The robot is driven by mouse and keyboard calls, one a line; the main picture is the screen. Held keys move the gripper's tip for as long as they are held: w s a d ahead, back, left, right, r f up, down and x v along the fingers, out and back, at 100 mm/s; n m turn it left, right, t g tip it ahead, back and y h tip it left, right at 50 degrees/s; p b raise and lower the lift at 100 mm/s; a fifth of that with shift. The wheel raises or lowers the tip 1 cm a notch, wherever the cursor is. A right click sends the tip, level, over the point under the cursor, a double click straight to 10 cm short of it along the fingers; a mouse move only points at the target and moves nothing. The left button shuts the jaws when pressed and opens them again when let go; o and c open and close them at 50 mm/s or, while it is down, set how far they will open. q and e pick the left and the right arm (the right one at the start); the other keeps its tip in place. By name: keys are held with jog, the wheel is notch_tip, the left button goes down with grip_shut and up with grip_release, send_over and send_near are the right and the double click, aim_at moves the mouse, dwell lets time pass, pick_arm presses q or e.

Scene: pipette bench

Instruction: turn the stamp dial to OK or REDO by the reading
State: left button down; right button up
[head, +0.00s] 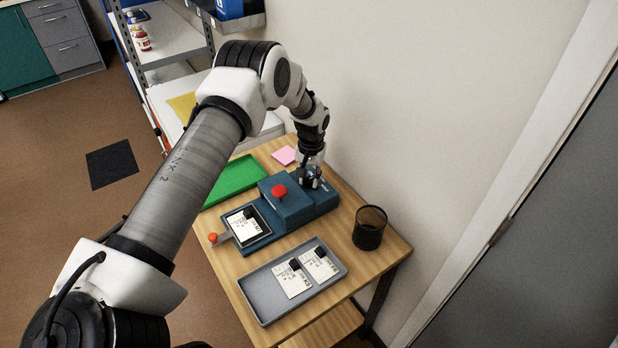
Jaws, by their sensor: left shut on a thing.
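The blue stamp machine (291,206) stands on the wooden table, with a red knob (279,191) on its top. A card with a dark block on it (243,226) lies in the machine's front slide, which has a red-tipped lever (213,238). My left gripper (313,183) points down at the machine's back right end. It is shut on a small part there, where the stamp dial seems to be; the fingers hide most of it. The dial's setting and the reading are too small to make out. My right gripper is not in view.
A grey tray (262,305) with two cards (292,279) lies in front of the machine. A green tray (236,180) lies behind it on the left, and pink notes (284,155) at the back. A black mesh cup (369,228) stands right, near the wall.

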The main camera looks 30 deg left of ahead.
pick_arm(q)
jog(key=shift+f, duration=0.1)
jog(key=c, duration=0.9)
grip_release()
